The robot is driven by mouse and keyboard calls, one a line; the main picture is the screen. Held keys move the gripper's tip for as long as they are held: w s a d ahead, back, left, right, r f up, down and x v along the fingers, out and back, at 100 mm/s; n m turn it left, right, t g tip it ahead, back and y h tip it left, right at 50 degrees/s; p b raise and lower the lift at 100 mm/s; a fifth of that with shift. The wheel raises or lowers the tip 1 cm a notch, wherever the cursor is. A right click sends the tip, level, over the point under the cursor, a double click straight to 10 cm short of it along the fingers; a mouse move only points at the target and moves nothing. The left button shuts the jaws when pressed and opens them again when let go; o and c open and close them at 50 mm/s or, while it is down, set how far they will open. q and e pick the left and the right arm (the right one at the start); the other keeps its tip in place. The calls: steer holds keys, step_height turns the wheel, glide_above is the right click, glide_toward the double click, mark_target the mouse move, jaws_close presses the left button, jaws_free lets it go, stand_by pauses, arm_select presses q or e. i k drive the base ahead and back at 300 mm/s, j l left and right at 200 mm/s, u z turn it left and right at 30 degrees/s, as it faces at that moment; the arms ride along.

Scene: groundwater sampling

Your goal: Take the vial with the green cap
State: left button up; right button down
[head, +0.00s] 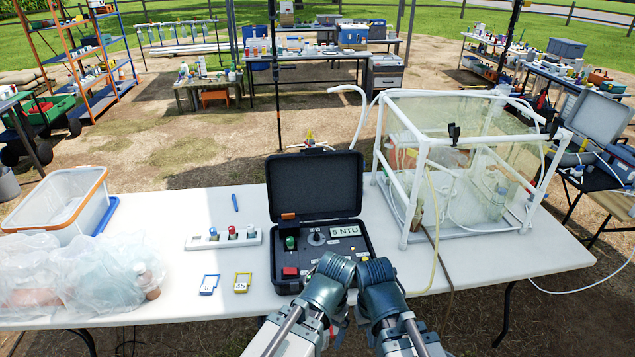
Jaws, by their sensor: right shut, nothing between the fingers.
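The vial with the green cap (290,243) stands upright in the left part of the open black meter case (362,240). Only its green top shows clearly; its lower part is hidden. A white rack (205,243) to the left of the case holds vials with blue, red and other caps. My right gripper (367,263) is at the front right corner of the case, shut and empty, apart from the green-capped vial. My left arm reaches in beside it, in front of the case; its fingers cannot be made out.
A clear bin (60,205) and plastic bags (75,280) fill the table's left end. A blue pen (235,202) and two small tags, blue (209,284) and yellow (242,283), lie near the case. A framed clear tank (455,150) stands right. The white table (500,255) is clear at front right.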

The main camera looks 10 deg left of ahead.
mark_target(290, 240)
steer(key=i+l, duration=0.2)
steer(key=l, duration=0.2)
steer(key=i+l, duration=0.2)
steer(key=l, duration=0.2)
steer(key=i+l+u, duration=0.1)
steer(key=u, duration=1.55)
steer(key=i+l, duration=0.15)
steer(key=l, duration=0.15)
steer(key=i+l, duration=0.1)
steer(key=l, duration=0.2)
